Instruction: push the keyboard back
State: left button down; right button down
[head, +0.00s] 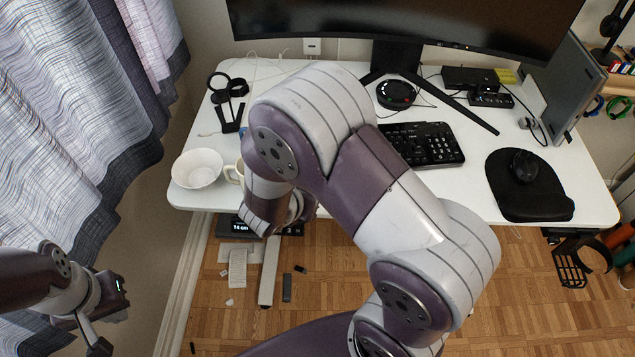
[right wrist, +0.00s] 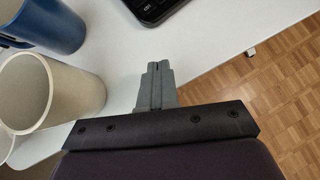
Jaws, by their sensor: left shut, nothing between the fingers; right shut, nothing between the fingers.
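The black keyboard (head: 432,146) lies on the white desk (head: 465,205) below the monitor stand, its left part hidden behind my right arm. Its dark corner (right wrist: 152,8) also shows at the top of the right wrist view. My right gripper (right wrist: 157,68) is shut and empty, over the desk near its front edge, with a gap between the fingertips and the keyboard. In the head view my arm hides it. My left gripper (head: 100,346) is shut and empty, low at the left, off the desk.
A cream mug (right wrist: 52,92) and a blue mug (right wrist: 48,22) stand left of the right gripper. A white bowl (head: 197,168) is at the desk's left front. A mouse (head: 524,166) rests on a black pad (head: 520,202) at the right. The monitor (head: 470,22) stands behind.

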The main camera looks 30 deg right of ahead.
jog(key=x, duration=0.4)
jog(key=shift+f+b, duration=0.1)
jog(key=shift+b, duration=0.25)
jog(key=w+d, duration=0.2)
jog(key=shift+d+r, duration=0.3)
jog(key=shift+d, duration=0.1)
jog(key=shift+w, duration=0.1)
jog(key=w+d, duration=0.1)
jog(key=w+d+b, duration=0.1)
jog(key=shift+d+f, duration=0.1)
jog(key=shift+d, duration=0.25)
jog(key=shift+w+d, duration=0.25)
jog(key=shift+d, duration=0.05)
